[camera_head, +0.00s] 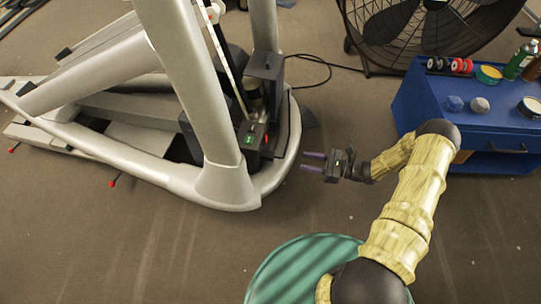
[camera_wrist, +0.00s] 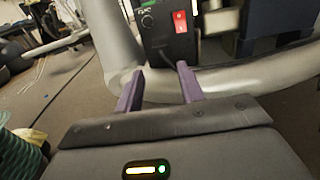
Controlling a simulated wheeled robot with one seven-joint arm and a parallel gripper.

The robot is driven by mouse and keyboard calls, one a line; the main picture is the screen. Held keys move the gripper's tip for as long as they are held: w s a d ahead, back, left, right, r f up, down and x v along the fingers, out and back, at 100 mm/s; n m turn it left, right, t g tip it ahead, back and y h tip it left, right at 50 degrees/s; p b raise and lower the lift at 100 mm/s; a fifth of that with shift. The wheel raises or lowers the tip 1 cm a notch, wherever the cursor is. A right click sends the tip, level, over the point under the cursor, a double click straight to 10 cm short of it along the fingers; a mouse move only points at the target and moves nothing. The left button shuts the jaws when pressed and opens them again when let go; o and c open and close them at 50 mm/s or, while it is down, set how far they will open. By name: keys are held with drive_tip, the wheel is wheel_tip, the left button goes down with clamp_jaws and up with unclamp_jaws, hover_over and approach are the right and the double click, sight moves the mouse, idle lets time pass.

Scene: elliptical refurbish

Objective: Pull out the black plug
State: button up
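A black control box (camera_head: 252,136) with a green light and a red part sits inside the grey frame of an elliptical machine (camera_head: 205,100). In the wrist view the box (camera_wrist: 157,45) is ahead of my gripper, with a lit red switch (camera_wrist: 180,21) and a round knob. I cannot clearly make out the black plug in either view. My gripper (camera_head: 311,161) is open and empty, to the right of the box and apart from it, pointing left at it. Its two purple fingers (camera_wrist: 160,70) show in the wrist view, with a gap between them.
The machine's curved grey base rail (camera_wrist: 250,80) runs between my gripper and the box. A black cable (camera_head: 318,62) lies on the floor behind. A blue cabinet (camera_head: 420,100) with cans and a large fan (camera_head: 430,25) stand at the right. The brown floor at the front left is clear.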

sight(273, 155)
drive_tip(key=b+x, duration=0.5)
drive_tip(key=x, duration=0.8)
drive_tip(key=shift+f, duration=0.15)
drive_tip(key=shift+w+a, duration=0.1)
drive_tip(key=shift+a, duration=0.35)
drive_tip(key=shift+c, duration=0.2)
clamp_jaws()
